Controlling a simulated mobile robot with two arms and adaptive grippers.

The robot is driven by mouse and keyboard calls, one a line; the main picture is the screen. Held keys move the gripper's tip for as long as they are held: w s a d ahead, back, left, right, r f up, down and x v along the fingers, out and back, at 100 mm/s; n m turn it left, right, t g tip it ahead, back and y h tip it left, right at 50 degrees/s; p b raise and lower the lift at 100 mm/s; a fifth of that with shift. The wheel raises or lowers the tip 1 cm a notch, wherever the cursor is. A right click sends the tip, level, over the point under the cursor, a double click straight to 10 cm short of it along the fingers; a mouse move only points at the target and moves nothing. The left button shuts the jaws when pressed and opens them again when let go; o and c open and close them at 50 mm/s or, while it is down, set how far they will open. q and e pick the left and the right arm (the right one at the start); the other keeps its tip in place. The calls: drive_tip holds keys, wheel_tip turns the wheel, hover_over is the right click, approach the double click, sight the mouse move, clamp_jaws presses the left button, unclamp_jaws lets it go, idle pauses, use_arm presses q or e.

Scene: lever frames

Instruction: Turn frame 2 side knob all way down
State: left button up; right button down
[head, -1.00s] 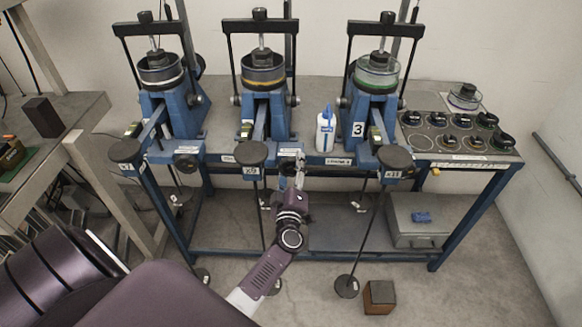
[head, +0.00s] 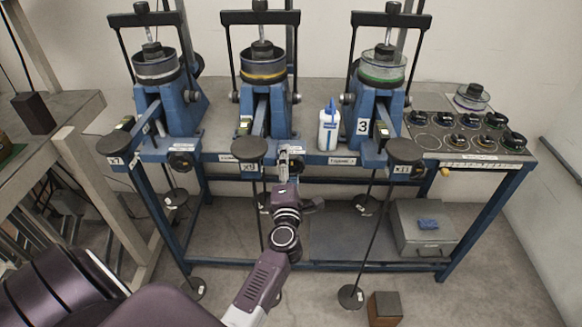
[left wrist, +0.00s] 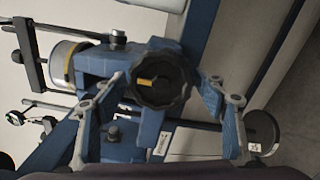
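Frame 2 (head: 256,108) is the middle one of three blue lever frames on the bench. Its side knob (left wrist: 163,82), black and lobed with a yellow mark, fills the middle of the left wrist view. In the head view my gripper hides that knob. My left gripper (head: 291,152) is at the bench's front edge, just right of frame 2's round hanger disc. In the left wrist view the left gripper (left wrist: 165,90) is open, with one finger on each side of the knob. Gaps show between fingers and knob. My right gripper is not in view.
Frame 1 (head: 176,115) stands left and frame 3 (head: 373,115) right. A white bottle (head: 328,130) stands between frames 2 and 3. Thin hanger rods hang below the bench front. A grey box (head: 424,232) sits on the lower shelf, and a brown block (head: 384,309) on the floor.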

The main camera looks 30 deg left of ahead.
use_arm(q)
drive_tip(key=shift+d, duration=0.1)
drive_tip(key=shift+s+d, duration=0.3)
drive_tip(key=shift+d, duration=0.1)
drive_tip(key=v, duration=0.4)
drive_tip(key=shift+p, duration=0.35)
drive_tip(key=shift+s+d, duration=0.35)
drive_tip(key=shift+s, duration=0.15)
